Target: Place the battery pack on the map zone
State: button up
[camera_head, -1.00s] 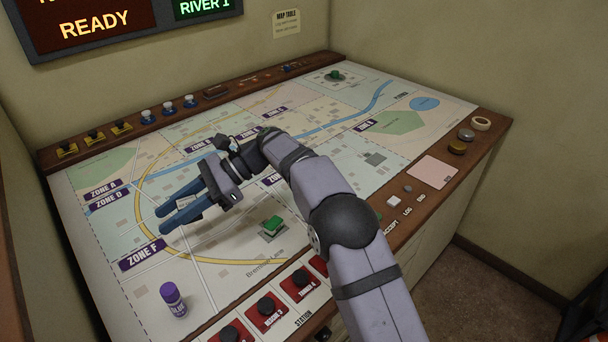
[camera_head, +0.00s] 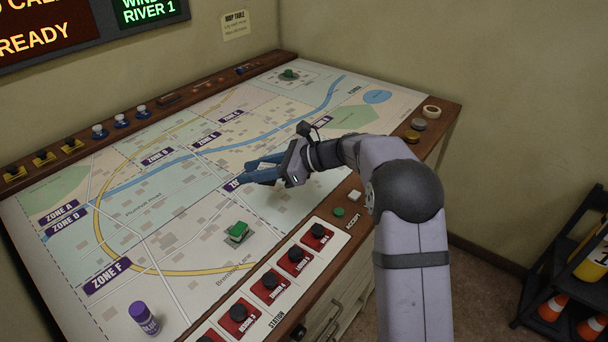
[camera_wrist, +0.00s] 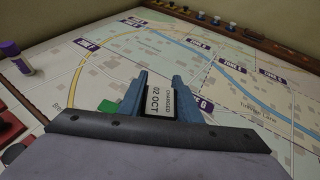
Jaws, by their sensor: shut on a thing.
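My gripper (camera_head: 252,173) is over the middle of the map table, above a partly covered purple zone label (camera_head: 233,184). In the wrist view its two blue fingers (camera_wrist: 160,82) are shut on the battery pack (camera_wrist: 159,104), whose pale label reads "CHARGED 02 OCT". In the head view the fingers hide most of the pack. The map (camera_head: 190,210) lies flat, with purple labels such as ZONE F (camera_head: 107,277). I cannot tell how high the pack is above the map.
A green piece (camera_head: 238,231) stands on the map in front of the gripper. Red station buttons (camera_head: 270,283) line the front edge. Tape (camera_head: 431,111) and round discs lie on the right rim. A black rack (camera_head: 560,290) holds cones.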

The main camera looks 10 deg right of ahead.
aim_at(262, 204)
jog(key=shift+m+t, duration=0.4)
jog(key=shift+t, duration=0.2)
jog(key=shift+w+d+f+p, duration=0.2)
jog(key=shift+w+f, duration=0.15)
jog(key=shift+f, duration=1.45)
jog(key=shift+w+d+f+p, duration=0.15)
jog(key=shift+w+f, duration=0.2)
jog(key=shift+f, duration=1.4)
jog(key=shift+w+d+f+p, duration=0.2)
jog(key=shift+w+f, duration=0.15)
jog(key=shift+f, duration=1.45)
jog(key=shift+f, duration=0.1)
jog(key=shift+f, duration=0.15)
jog(key=o, duration=1.2)
jog(key=shift+c, duration=0.2)
jog(key=shift+r, duration=0.25)
jog(key=b+v, duration=0.1)
jog(key=v, duration=1.1)
jog(key=shift+a+r+b, duration=0.1)
jog(key=shift+r+b, duration=0.05)
jog(key=shift+b, duration=0.2)
